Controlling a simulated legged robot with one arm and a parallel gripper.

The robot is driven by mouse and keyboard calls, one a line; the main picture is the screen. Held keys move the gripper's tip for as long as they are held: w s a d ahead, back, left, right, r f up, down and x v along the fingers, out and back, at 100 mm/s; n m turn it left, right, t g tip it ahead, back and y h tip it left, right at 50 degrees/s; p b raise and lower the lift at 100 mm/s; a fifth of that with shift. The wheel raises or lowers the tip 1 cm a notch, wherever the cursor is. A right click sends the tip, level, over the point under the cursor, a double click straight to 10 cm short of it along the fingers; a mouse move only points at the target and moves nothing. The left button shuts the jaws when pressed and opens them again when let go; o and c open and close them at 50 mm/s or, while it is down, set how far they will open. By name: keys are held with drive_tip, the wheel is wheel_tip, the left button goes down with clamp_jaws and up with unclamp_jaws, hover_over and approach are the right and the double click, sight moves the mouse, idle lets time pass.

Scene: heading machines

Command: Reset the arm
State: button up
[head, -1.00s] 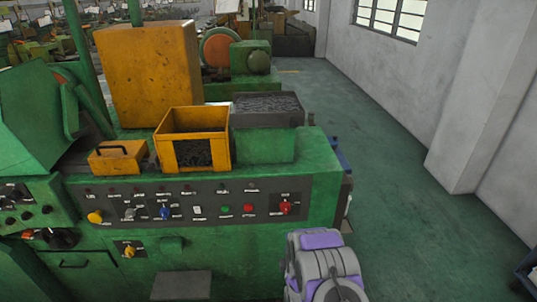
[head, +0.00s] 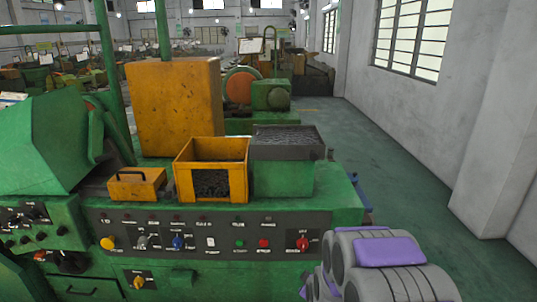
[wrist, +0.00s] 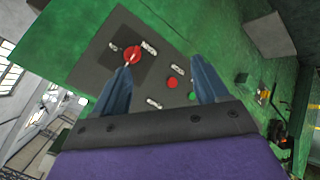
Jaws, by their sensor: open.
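My gripper (wrist: 163,83) shows in the wrist view with its two blue fingers spread apart and nothing between them. It faces the control panel (wrist: 150,62) of the green machine. A red rotary switch (wrist: 132,54) is close to the left fingertip, and I cannot tell if they touch. In the head view my grey and purple arm (head: 385,262) is at the lower right, in front of the panel's right end; the gripper itself is hidden there. The red switch also shows in the head view (head: 303,242).
The green machine (head: 345,200) fills the left and middle. On it stand a yellow bin (head: 212,160) and a grey tray (head: 287,152) of small dark parts, and a small yellow box (head: 136,188). Open green floor (head: 400,160) runs along the right wall.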

drive_tip(key=s+r+m+g+b, duration=0.1)
drive_tip(key=s+r+m+g, duration=0.2)
drive_tip(key=s, duration=1.1)
drive_tip(key=s+r+m+g+b, duration=0.1)
drive_tip(key=s+r+m+g, duration=0.2)
drive_tip(key=s, duration=1.1)
drive_tip(key=s+r+m+g+b, duration=0.2)
drive_tip(key=s+r+m+g, duration=0.2)
drive_tip(key=s, duration=1)
wheel_tip(320, 180, up, 2)
drive_tip(key=shift+s+d+r+g, duration=0.1)
drive_tip(key=shift+s+d+g, duration=0.2)
drive_tip(key=shift+d+g, duration=0.1)
